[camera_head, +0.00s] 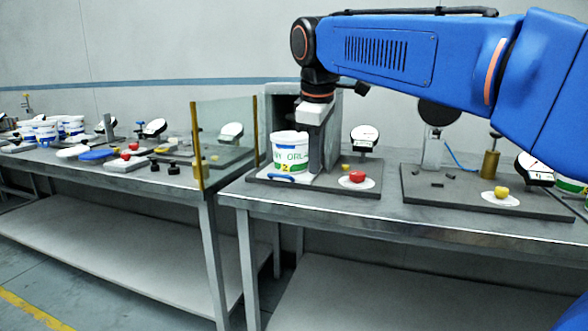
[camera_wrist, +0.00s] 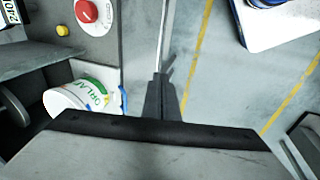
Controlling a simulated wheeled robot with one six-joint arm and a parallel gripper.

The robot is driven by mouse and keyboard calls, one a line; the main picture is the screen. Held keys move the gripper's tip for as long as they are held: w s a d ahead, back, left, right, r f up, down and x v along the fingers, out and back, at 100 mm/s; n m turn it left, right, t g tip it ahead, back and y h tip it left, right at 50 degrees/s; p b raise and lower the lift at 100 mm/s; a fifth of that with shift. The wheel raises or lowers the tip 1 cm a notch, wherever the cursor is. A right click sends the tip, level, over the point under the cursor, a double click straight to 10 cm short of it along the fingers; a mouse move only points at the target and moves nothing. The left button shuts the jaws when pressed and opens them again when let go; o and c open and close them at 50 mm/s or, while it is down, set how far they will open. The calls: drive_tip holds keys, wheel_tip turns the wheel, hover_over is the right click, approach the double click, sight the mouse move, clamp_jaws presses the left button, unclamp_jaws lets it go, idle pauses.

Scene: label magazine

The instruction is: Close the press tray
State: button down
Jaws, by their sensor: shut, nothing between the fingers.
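The press (camera_head: 330,125) is a grey upright housing on a dark base plate. In front of its opening stands a white tub (camera_head: 290,150) with green lettering, apparently on the pulled-out tray. The tray's blue handle (camera_head: 281,178) shows at the front, low beside the tub. In the wrist view the tub (camera_wrist: 78,97) is left of my gripper (camera_wrist: 161,78), with the blue handle (camera_wrist: 124,99) between them. My gripper's dark fingers are shut and empty, apart from the handle, near the table edge.
A red button (camera_head: 357,176) and a yellow button (camera_head: 345,168) are right of the press. A clear panel with yellow posts (camera_head: 197,145) stands to the left. Another station plate (camera_head: 470,190) lies to the right. Floor is open before the table.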

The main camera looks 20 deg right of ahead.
drive_tip(key=w+a+r+n, duration=0.1)
drive_tip(key=w+a+n, duration=0.1)
drive_tip(key=w+n, duration=0.55)
drive_tip(key=n+h, duration=0.2)
drive_tip(key=n, duration=0.9)
approach(290, 162)
drive_tip(key=s+a, duration=0.2)
drive_tip(key=s, duration=0.1)
drive_tip(key=shift+t, duration=0.3)
drive_tip(key=x, duration=1)
drive_tip(key=shift+s+a+f, duration=0.15)
drive_tip(key=shift+s+f, duration=0.15)
drive_tip(key=shift+f, duration=0.15)
drive_tip(key=shift+w, duration=0.1)
drive_tip(key=w+d, duration=0.2)
drive_tip(key=w, duration=0.1)
drive_tip(key=shift+w+d, duration=0.15)
drive_tip(key=shift+d, duration=0.1)
